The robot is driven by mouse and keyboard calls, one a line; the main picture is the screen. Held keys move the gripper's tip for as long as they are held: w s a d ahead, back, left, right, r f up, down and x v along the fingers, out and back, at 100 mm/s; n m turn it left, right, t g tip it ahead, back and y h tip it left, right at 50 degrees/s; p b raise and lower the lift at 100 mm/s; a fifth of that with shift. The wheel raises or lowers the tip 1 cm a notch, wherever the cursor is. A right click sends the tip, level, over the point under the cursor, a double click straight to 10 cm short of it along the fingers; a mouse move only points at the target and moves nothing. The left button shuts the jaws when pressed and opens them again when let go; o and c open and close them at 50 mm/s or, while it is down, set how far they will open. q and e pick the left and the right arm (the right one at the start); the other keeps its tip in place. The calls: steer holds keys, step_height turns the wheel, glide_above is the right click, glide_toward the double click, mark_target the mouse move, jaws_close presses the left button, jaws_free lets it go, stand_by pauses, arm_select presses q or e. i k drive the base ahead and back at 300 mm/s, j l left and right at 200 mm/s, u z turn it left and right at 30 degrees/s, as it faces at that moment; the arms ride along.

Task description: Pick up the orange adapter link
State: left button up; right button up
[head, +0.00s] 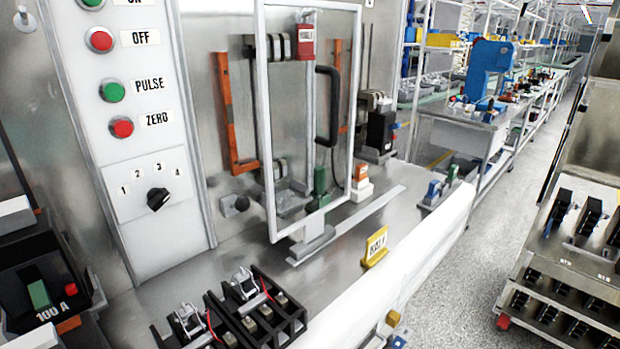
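Several orange pieces show in the head view, and I cannot tell for certain which is the adapter link. A long orange bar (228,115) stands upright against the metal panel, left of the framed clear door. A second orange bar (337,95) is partly hidden behind that door. A small orange-topped white block (361,182) sits on the bench behind the door's right edge. A small orange piece (68,325) lies by the black 100 A unit at lower left. Neither of my grippers is in view.
The framed door (270,205) stands over the metal bench. Black terminal holders (262,310) sit at the front, and a yellow sign (375,249) stands near the bench edge. A button panel (130,150) is at left. A rack (575,245) stands right, across a clear aisle.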

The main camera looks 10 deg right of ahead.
mark_target(360, 169)
steer(key=i+l+u, duration=0.2)
steer(key=l+u, duration=0.2)
steer(key=l, duration=0.2)
steer(key=i+l+u, duration=0.1)
steer(key=l+u, duration=0.3)
steer(key=l, duration=0.2)
steer(key=l+u, duration=0.35)
steer(key=l, duration=0.25)
